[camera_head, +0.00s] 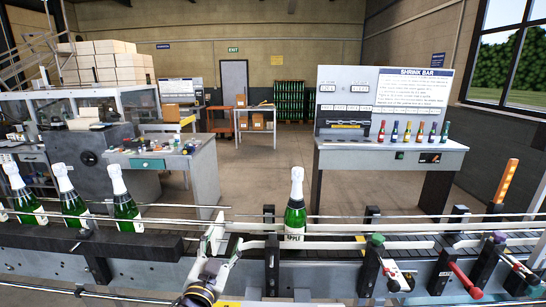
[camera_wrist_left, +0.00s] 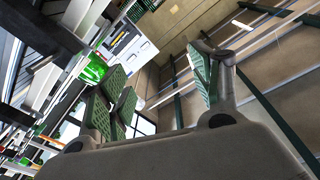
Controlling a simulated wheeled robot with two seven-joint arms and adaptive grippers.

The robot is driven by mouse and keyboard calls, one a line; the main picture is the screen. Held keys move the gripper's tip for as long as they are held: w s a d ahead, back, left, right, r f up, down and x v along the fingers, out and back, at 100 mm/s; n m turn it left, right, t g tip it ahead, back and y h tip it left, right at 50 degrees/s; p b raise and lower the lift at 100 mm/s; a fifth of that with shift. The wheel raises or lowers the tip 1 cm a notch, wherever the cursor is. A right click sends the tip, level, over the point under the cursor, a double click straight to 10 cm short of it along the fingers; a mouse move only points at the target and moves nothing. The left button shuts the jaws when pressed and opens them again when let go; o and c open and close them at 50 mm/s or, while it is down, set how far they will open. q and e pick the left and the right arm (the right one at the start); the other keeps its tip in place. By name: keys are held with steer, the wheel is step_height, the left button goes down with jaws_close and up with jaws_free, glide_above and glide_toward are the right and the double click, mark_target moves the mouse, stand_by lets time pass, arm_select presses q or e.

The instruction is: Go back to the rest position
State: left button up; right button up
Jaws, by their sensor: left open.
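My left gripper (camera_head: 221,238) is low in the middle of the head view, over the near side of the conveyor. Its fingers are apart and empty in the left wrist view (camera_wrist_left: 160,88). A green bottle (camera_head: 295,217) with a white foil top stands upright on the conveyor, to the right of the gripper and apart from it. Green glass (camera_wrist_left: 95,69) shows behind the fingers in the left wrist view. My right gripper is in neither view.
Several white-topped bottles (camera_head: 122,206) stand at the conveyor's left. Guide rails (camera_head: 390,228) and clamps with coloured knobs (camera_head: 467,280) line the right. Beyond the conveyor are a workbench (camera_head: 203,165) and the shrink bar station (camera_head: 388,150), with open floor between.

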arm_select(q)
steer(key=s+a+f+n+g+y, duration=0.2)
steer(key=s+a+f+g, duration=0.2)
steer(key=f, duration=0.4)
steer(key=s+a+f+n+g+y, duration=0.1)
steer(key=s+a+f+n+g, duration=0.15)
steer(key=s+f+g, duration=0.4)
steer(key=s+a+f+g+h, duration=0.15)
steer(key=s+f+g, duration=0.25)
steer(key=s+f, duration=0.85)
steer(key=s+f+g, duration=0.2)
steer(key=s+f, duration=0.1)
steer(key=f, duration=2.8)
steer(key=s+a+f, duration=0.2)
steer(key=s+f, duration=0.8)
steer(key=s, duration=0.1)
steer(key=s+a+f, duration=0.2)
steer(key=s+f, duration=0.8)
steer(key=s, duration=0.2)
steer(key=shift+a+f+g+y, duration=0.15)
steer(key=shift+a+g+y, duration=0.2)
steer(key=shift+g, duration=0.1)
steer(key=shift+m, duration=0.25)
